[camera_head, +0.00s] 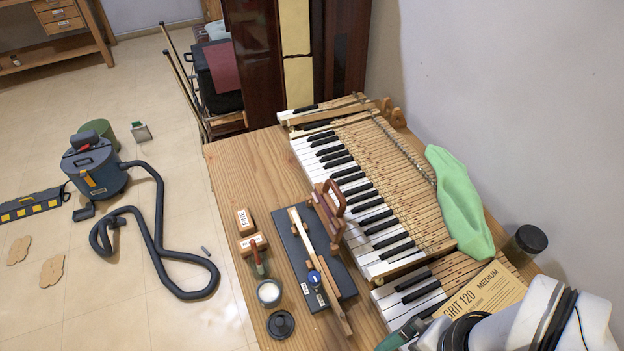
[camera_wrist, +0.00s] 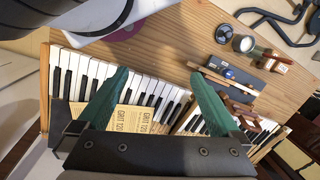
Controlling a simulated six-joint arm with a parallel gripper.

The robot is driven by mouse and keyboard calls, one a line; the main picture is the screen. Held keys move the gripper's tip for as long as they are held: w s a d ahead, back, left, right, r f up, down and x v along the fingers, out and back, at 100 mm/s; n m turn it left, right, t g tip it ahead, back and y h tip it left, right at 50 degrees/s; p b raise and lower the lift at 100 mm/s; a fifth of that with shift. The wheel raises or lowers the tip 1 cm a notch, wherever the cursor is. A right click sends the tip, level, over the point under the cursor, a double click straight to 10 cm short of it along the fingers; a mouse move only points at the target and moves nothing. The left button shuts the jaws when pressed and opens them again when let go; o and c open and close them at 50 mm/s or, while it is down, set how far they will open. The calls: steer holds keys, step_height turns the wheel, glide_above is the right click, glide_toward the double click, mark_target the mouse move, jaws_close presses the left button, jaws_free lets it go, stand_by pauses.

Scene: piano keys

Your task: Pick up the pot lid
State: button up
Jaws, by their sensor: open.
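The pot lid (camera_head: 281,324) is a dark round disc with a raised centre, lying on the wooden bench near its front left edge. It also shows in the wrist view (camera_wrist: 223,33), at the top right. Beside it, apart, stands a small open pot (camera_head: 268,292) with white contents, also in the wrist view (camera_wrist: 243,43). My gripper (camera_wrist: 158,74) has two green fingers spread wide, with nothing held between them, over the piano keys.
A dark board (camera_head: 312,262) with a wooden strip (camera_head: 318,270) across it lies right of the pot. Piano keys (camera_head: 350,195), a green cloth (camera_head: 458,200) and a sandpaper sheet (camera_head: 482,297) fill the right side.

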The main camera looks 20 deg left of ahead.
steer(key=w+a+n, duration=0.4)
steer(key=n, duration=0.3)
steer(key=n+h, duration=0.2)
steer(key=n, duration=1.6)
glide_above(280, 322)
step_height(280, 322, down, 6)
steer(key=shift+n, duration=0.3)
step_height(280, 322, down, 16)
steer(key=shift+r, duration=0.2)
steer(key=c, duration=1.3)
steer(key=shift+o, duration=0.2)
steer(key=r, duration=0.4)
steer(key=shift+w+d+r, duration=0.25)
steer(key=shift+d+r, duration=0.15)
steer(key=w+d+r, duration=0.4)
steer(key=d+r, duration=0.2)
steer(key=d, duration=0.3)
steer(key=a+n, duration=1.2)
steer(key=a, duration=0.3)
steer(key=shift+w+d+f, duration=0.1)
steer(key=shift+d+f, duration=0.05)
steer(key=shift+f, duration=1.35)
steer(key=shift+d+f, duration=0.1)
steer(key=shift+f, duration=1.4)
